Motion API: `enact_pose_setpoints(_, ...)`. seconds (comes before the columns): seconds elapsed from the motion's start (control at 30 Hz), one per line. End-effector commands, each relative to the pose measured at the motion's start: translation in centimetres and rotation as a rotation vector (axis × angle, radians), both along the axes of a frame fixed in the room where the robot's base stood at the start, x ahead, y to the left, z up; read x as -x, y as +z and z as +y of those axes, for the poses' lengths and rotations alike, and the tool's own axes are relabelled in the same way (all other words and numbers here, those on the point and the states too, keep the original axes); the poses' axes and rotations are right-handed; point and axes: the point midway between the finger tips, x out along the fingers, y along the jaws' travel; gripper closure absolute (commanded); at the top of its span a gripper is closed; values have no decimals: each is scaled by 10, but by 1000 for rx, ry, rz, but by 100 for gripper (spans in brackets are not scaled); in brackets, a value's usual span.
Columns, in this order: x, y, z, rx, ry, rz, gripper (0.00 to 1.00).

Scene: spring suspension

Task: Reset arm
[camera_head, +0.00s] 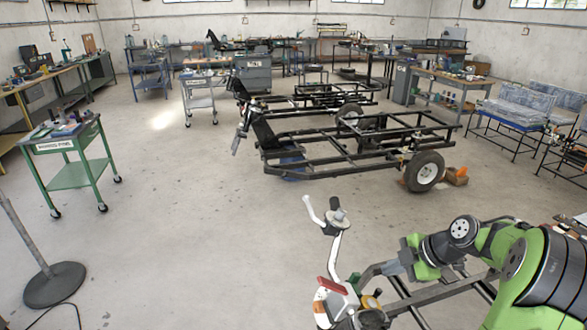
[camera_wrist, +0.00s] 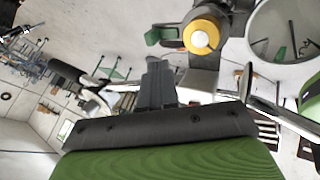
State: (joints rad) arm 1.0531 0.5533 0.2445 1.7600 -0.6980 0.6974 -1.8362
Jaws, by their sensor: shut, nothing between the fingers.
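My gripper shows in the wrist view (camera_wrist: 157,68) with its dark grey fingers together and nothing between them. In the head view my green and dark arm reaches in from the lower right, and my gripper (camera_head: 388,268) points left above dark metal frame bars (camera_head: 425,296). A white bent bar with grey ends (camera_head: 335,250) rises just left of it. In the wrist view a yellow round cap (camera_wrist: 201,37) with a green lever beside it lies beyond the fingers, to the right. I cannot tell if the gripper touches anything.
A red and white part (camera_head: 335,288) sits at the foot of the bent bar. A black trailer frame with wheels (camera_head: 340,150) stands further back. A green cart (camera_head: 80,172) and a round stand base (camera_head: 55,284) are at left. The middle floor is clear.

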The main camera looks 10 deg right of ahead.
Motion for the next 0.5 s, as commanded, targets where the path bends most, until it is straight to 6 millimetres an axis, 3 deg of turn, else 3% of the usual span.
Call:
enact_pose_setpoints(0.07, 0, 9, 14, 7, -21, 34, 100)
enact_pose_setpoints(0.17, 8, 33, 56, 27, -136, 143, 100)
enact_pose_setpoints(0.23, 25, 53, 93, 43, -275, 224, 100)
enact_pose_setpoints(0.4, 88, 92, 160, 21, -682, 305, 100)
enact_pose_setpoints(0.5, 134, 105, 184, -61, -925, 298, 100)
